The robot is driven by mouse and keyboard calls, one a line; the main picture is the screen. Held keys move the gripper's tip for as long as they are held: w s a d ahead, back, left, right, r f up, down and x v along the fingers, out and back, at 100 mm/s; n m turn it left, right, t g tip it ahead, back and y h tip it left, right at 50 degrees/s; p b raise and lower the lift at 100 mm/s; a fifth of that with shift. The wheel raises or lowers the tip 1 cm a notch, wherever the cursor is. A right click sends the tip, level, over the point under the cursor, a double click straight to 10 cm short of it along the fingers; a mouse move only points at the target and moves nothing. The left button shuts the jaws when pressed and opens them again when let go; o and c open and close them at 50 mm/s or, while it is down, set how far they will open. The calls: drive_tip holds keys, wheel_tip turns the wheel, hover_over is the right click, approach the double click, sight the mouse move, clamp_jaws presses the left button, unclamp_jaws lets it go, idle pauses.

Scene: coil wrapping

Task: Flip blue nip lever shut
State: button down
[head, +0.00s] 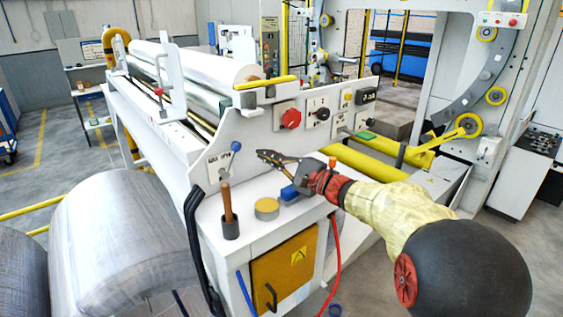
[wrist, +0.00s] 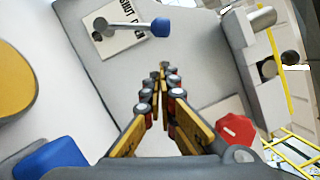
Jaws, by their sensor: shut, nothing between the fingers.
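The blue-knobbed nip lever (head: 236,146) sits on a small lettered plate on the machine's white side panel. In the wrist view its blue knob (wrist: 161,27) is at the top, with its metal rod running left to a pivot on the plate (wrist: 122,32). The plate's lettering reads SHUT and OPEN, only partly legible. My gripper (head: 262,155) is shut and empty, to the right of the lever in the head view. In the wrist view its closed fingertips (wrist: 163,68) are below the knob and apart from it.
A red knob (head: 290,118) and dark switches are on the panel to the right. On the white cabinet top stand a wooden-handled tool in a dark cup (head: 229,222), a yellow-topped round tin (head: 266,208) and a blue object (head: 290,194). A large metal coil (head: 125,240) lies at left.

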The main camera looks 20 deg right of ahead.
sight(238, 147)
drive_tip(key=a, duration=0.1)
drive_tip(key=a+r, duration=0.1)
drive_tip(key=a, duration=0.1)
drive_tip(key=shift+w+a+r, duration=0.15)
drive_tip(key=shift+w+a, duration=0.1)
drive_tip(key=shift+s+a+r+n+g+b, duration=0.2)
drive_tip(key=shift+a+r+n+b, duration=0.15)
drive_tip(key=shift+n+b, duration=0.45)
drive_tip(key=shift+s+a+r+n+g+b, duration=0.1)
drive_tip(key=shift+a+r+n+g+b, duration=0.25)
drive_tip(key=shift+b, duration=0.7)
drive_tip(key=a+n+b, duration=0.1)
drive_tip(key=b, duration=0.1)
drive_tip(key=r+n+b, duration=0.1)
drive_tip(key=n+b, duration=0.1)
drive_tip(key=b, duration=0.1)
drive_tip(key=shift+s+a+h, duration=0.3)
drive_tip(key=shift+a+h, duration=0.05)
drive_tip(key=shift+h, duration=0.05)
drive_tip(key=shift+s+a+r+n+g+h+b, duration=0.25)
drive_tip(key=shift+a+n+b, duration=0.65)
drive_tip(key=shift+b, duration=0.25)
drive_tip(key=shift+s+a+r+n+g+h+b, duration=0.2)
drive_tip(key=shift+s+a+r+n+h+b, duration=0.1)
drive_tip(key=shift+a+n+b, duration=0.6)
drive_tip(key=shift+s+a+r+n+g+h+b, duration=0.25)
drive_tip(key=shift+a+n+b, duration=0.6)
drive_tip(key=shift+b, duration=0.5)
drive_tip(key=shift+d, duration=0.1)
